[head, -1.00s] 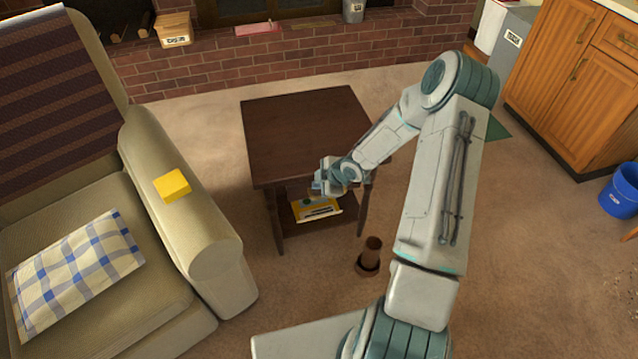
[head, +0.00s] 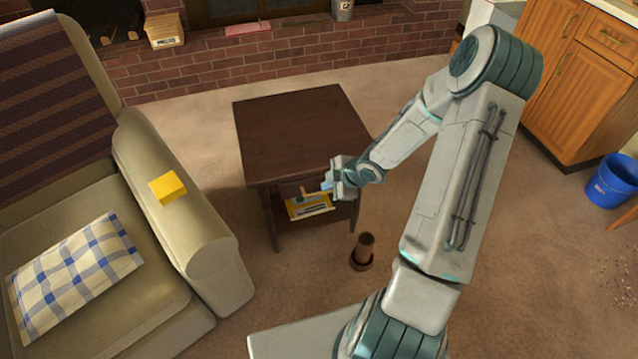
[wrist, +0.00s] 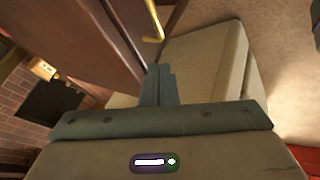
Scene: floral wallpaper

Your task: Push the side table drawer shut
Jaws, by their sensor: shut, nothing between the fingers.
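The side table (head: 295,130) is dark brown and stands in the middle of the head view. Its drawer front lies under the near edge of the top, partly hidden by my gripper. In the wrist view, the dark drawer front (wrist: 115,30) carries a brass handle (wrist: 153,22). I cannot tell how far out the drawer is. My gripper (head: 326,185) is at the table's near side, in front of the drawer's right part. In the wrist view, its fingers (wrist: 158,85) are together and empty, just below the handle. I cannot tell whether they touch the drawer.
A yellow magazine (head: 308,206) lies on the table's lower shelf. A beige armchair (head: 190,235) with a yellow block (head: 167,188) on its arm stands left. A brown cylindrical object (head: 364,250) stands on the floor in front. Carpet right of the table is clear toward the blue bucket (head: 612,184).

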